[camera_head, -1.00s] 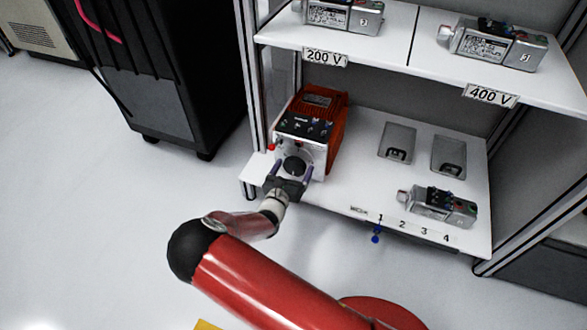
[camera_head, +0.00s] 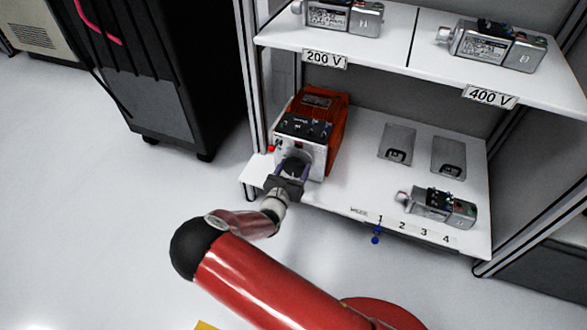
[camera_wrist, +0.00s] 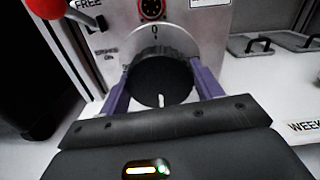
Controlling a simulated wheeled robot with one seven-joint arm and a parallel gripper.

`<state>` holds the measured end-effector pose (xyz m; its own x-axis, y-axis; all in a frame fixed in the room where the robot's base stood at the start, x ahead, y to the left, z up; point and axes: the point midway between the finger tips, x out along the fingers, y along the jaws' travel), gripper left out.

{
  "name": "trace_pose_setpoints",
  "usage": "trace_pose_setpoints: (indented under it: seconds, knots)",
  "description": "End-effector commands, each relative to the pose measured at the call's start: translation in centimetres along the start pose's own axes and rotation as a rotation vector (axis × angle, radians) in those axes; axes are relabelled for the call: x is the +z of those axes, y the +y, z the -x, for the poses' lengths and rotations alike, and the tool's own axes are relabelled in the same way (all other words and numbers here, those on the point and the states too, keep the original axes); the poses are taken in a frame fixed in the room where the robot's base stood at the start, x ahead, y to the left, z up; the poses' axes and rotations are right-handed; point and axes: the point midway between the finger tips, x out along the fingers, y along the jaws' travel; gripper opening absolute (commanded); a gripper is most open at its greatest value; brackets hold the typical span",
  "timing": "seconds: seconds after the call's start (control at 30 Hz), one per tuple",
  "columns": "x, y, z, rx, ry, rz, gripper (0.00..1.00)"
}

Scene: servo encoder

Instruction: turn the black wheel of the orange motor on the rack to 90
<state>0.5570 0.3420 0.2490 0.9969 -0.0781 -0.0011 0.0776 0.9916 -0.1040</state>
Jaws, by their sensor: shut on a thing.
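The orange motor (camera_head: 333,121) stands at the left end of the rack's lower shelf, its grey-white front face towards me. Its black wheel (camera_wrist: 160,80) fills the middle of the wrist view, with a white mark at its lower edge and a "0" on the face above it. My gripper (camera_wrist: 161,84) has its two purple fingers on either side of the wheel, shut on it. In the head view my gripper (camera_head: 291,168) reaches the motor's front and partly hides the wheel.
A red knob (camera_wrist: 45,8) sticks out at upper left by a "FREE" label. A grey motor (camera_head: 437,205) stands on the lower shelf (camera_head: 355,180) at right. The upper shelf (camera_head: 390,42) bears more grey motors. A black cabinet (camera_head: 160,80) stands at left.

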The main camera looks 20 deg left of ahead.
Motion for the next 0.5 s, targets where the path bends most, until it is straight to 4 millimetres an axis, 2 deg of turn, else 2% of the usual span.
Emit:
trace_pose_setpoints:
  seconds: [0.27,0.5]
  knots:
    - [0.20,-0.09,-0.06,-0.002,0.000,-0.166,0.42]
    - [0.17,-0.15,-0.10,-0.003,-0.001,-0.387,0.42]
